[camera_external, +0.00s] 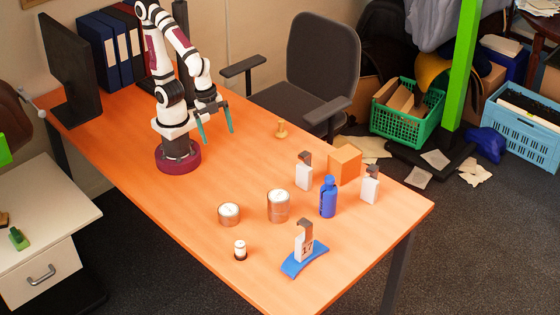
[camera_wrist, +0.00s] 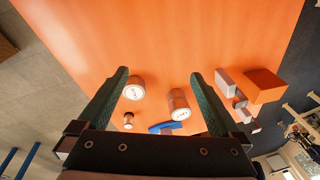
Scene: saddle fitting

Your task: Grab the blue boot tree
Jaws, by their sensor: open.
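Nothing in view has a clear boot-tree shape. Two blue things stand on the orange table (camera_external: 130,150). One is an upright blue bottle-shaped piece (camera_external: 328,198) with a narrow neck, right of the middle. The other is a low curved blue piece (camera_external: 292,268) near the front edge, with a white block with a grey hooked top (camera_external: 304,243) on it; the curved piece also shows in the wrist view (camera_wrist: 160,127). My gripper (camera_external: 217,132) is open and empty, above the table at the back left, well apart from both.
Two metal cans (camera_external: 278,206) (camera_external: 229,214) and a small white-topped jar (camera_external: 240,250) stand left of the blue pieces. An orange box (camera_external: 344,164) stands behind, between two white hook-topped blocks (camera_external: 304,171) (camera_external: 370,184).

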